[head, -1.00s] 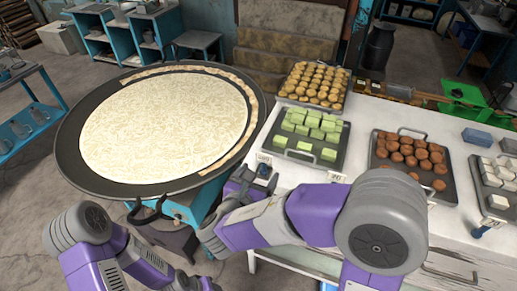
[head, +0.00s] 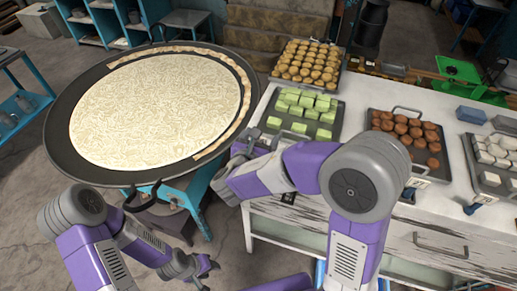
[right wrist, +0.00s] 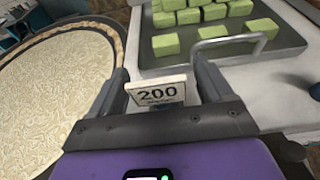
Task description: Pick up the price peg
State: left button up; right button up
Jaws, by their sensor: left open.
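The price peg (right wrist: 158,93) carries a white card reading 200 and stands upright at the front edge of the green-block tray (right wrist: 235,62) in the right wrist view. My right gripper (right wrist: 162,85) is open, with one finger on each side of the card. A dark blue part below the card is mostly hidden by the gripper. In the head view my right gripper (head: 242,152) is at the table's left front corner, and the peg cannot be made out clearly there. My left gripper (head: 208,268) is open and empty, low in front of the table.
A large round pan (head: 60,145) stands left of the table (head: 385,215). Trays of yellow-brown pieces (head: 307,63), green blocks (head: 302,112), brown pieces (head: 405,130) and white cubes (head: 490,155) sit on it. Another price tag (head: 418,181) stands by the brown pieces.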

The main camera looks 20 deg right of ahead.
jog(key=c, duration=0.9)
jog(key=shift+c, duration=0.2)
jog(key=shift+r, duration=0.1)
